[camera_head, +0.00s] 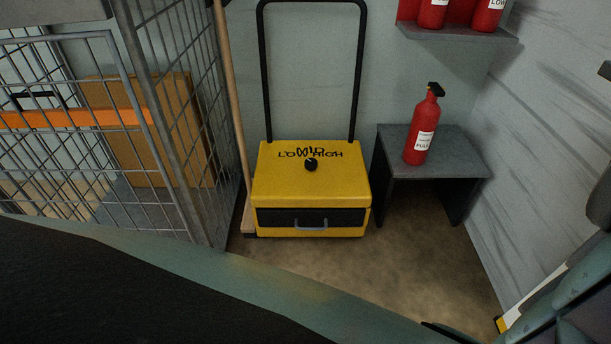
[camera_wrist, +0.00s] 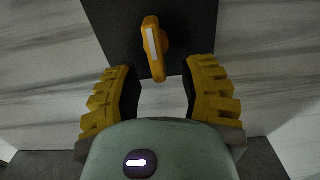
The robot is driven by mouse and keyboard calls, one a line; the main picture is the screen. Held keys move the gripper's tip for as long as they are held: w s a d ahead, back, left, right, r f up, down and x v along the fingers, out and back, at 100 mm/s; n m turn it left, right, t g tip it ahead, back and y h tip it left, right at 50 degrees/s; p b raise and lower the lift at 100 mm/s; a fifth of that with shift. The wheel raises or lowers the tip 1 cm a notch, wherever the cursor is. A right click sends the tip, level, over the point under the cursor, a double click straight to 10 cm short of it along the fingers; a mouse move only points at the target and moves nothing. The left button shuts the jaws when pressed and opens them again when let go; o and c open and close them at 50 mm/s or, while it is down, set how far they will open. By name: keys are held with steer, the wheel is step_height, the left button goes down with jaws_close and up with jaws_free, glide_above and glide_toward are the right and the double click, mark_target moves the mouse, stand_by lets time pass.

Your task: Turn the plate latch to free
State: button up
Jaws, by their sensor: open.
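The plate latch (camera_wrist: 155,48) is a yellow handle with a white stripe along it, mounted on a dark plate (camera_wrist: 112,28) in the wrist view. It points nearly straight up and down in the picture, with its top leaning slightly left. My gripper (camera_wrist: 158,72) is open, its two yellow ribbed fingers spread left and right of the latch's lower end. Gaps show on both sides, and I see no contact. The depth between the fingertips and the latch is hard to judge. I cannot make out the latch in the head view.
The plate is against a pale streaked wall (camera_wrist: 50,60). In the head view, a yellow machine (camera_head: 312,185) with a dial stands by the back wall, between a wire cage (camera_head: 165,110) with a broom and a grey stool (camera_head: 455,150) bearing a red extinguisher (camera_head: 421,128). Floor before them is clear.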

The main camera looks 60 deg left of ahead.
steer(key=shift+w+d, duration=0.35)
steer(key=shift+w, duration=0.1)
steer(key=shift+a, duration=0.1)
jaws_close()
steer(key=shift+s, duration=0.1)
